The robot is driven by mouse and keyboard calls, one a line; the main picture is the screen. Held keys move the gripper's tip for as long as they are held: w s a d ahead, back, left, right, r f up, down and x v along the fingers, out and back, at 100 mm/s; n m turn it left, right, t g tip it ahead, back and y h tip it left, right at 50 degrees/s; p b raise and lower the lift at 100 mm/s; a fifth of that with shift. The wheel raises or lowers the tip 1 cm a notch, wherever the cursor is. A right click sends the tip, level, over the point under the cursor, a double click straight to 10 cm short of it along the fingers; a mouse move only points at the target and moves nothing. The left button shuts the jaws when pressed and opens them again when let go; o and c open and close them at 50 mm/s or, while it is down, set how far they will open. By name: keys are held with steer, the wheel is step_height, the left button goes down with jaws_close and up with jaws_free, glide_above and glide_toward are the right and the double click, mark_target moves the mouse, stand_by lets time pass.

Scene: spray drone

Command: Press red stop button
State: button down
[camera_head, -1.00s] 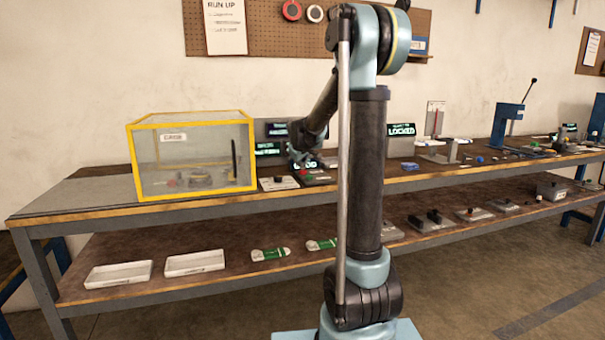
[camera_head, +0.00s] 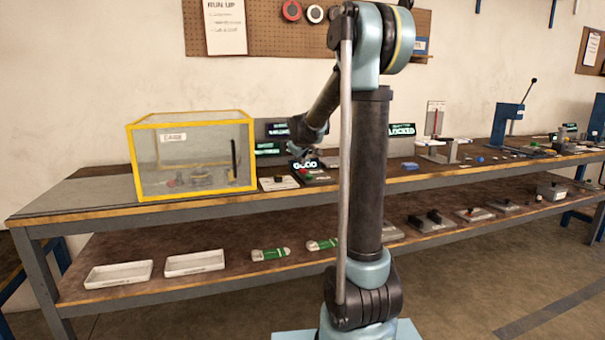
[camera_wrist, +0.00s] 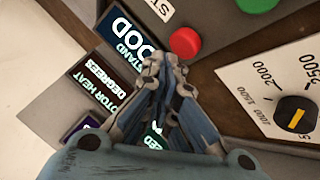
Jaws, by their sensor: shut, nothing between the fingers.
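The red stop button (camera_wrist: 185,42) is a round red cap on a dark control box in the wrist view, beside a white label whose visible letters begin "ST". My gripper (camera_wrist: 165,62) is shut and empty, its fingertips just below and left of the red button in that view. I cannot tell whether they touch it. In the head view my gripper (camera_head: 303,158) is small, over the boxes on the bench right of the yellow-framed cage.
A green button (camera_wrist: 258,4) sits near the red one. A dial panel with a black knob (camera_wrist: 296,115) stands to the right, and lit displays (camera_wrist: 120,45) to the left. The yellow-framed cage (camera_head: 190,197) is close left of my gripper on the bench.

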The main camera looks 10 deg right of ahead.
steer(key=shift+r, duration=2.55)
steer(key=m+g, duration=0.1)
steer(key=m, duration=0.1)
glide_toward(301, 170)
steer(key=s+d, duration=0.4)
steer(key=shift+r, duration=0.2)
steer(key=s+f+m+g, duration=0.1)
steer(key=s+f, duration=0.5)
steer(key=s, duration=0.7)
steer(key=s+d+f+m+g, duration=0.1)
steer(key=s+f+m+g, duration=0.1)
steer(key=s+f, duration=0.5)
steer(key=s+d+f+m+g+y, duration=0.1)
steer(key=s+f, duration=0.5)
steer(key=s, duration=1.3)
steer(key=shift+s+d+f+m+g, duration=0.35)
steer(key=shift+m+g, duration=0.35)
steer(key=shift+g, duration=0.3)
steer(key=shift+a, duration=0.1)
